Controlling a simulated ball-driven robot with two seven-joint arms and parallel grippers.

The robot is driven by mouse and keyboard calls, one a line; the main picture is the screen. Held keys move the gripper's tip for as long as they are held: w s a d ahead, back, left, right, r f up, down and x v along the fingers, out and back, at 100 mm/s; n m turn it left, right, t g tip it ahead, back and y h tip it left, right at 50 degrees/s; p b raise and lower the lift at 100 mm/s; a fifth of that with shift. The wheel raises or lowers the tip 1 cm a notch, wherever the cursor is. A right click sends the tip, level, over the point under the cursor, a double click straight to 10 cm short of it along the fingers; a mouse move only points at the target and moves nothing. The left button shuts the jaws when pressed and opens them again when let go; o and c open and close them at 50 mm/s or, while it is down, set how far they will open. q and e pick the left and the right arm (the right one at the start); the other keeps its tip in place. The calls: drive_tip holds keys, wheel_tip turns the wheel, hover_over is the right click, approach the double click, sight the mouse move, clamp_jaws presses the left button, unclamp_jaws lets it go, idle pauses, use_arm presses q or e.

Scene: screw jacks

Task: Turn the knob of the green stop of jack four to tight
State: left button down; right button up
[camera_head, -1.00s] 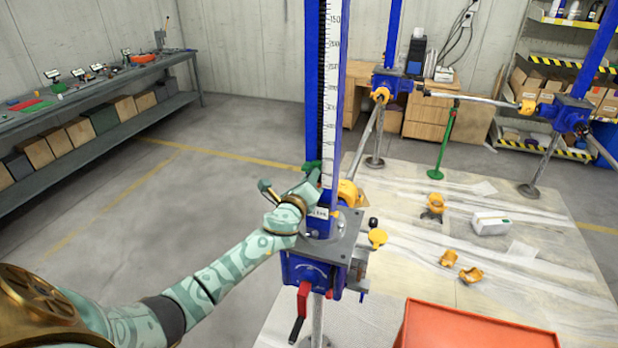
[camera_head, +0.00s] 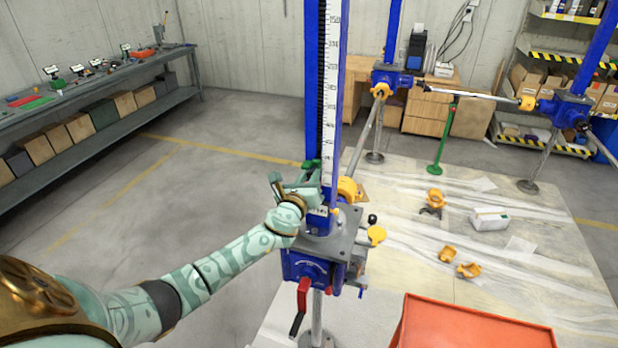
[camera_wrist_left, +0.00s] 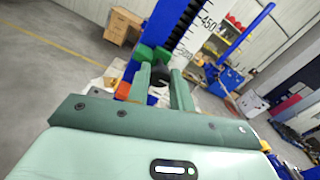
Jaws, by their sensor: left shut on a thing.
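The near jack (camera_head: 322,250), presumably jack four, has a blue column with a white scale and a dark rack. Its green stop (camera_head: 312,166) sits on the column just above the blue and grey head; it also shows in the left wrist view (camera_wrist_left: 143,52). My left gripper (camera_head: 314,187) is at the stop from the left. In the left wrist view its two fingers (camera_wrist_left: 162,88) are shut on the stop's dark knob (camera_wrist_left: 161,76), which they largely hide. The knob's tightness cannot be told. My right gripper is not in view.
A red crank (camera_head: 302,294) hangs at the jack's front. An orange box top (camera_head: 470,328) stands at the lower right. Two more blue jacks (camera_head: 392,80) (camera_head: 566,112) stand behind, with yellow clamps and a white box on the pale mat. Floor at left is clear.

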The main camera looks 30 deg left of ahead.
use_arm(q)
drive_tip(key=shift+s+f, duration=0.1)
drive_tip(key=shift+f, duration=0.15)
drive_tip(key=c, duration=1.3)
unclamp_jaws()
drive_tip(key=shift+o, duration=0.3)
drive_tip(key=shift+r, duration=0.1)
drive_tip(key=b+v, duration=0.1)
drive_tip(key=v, duration=1.5)
drive_tip(key=shift+d, duration=0.2)
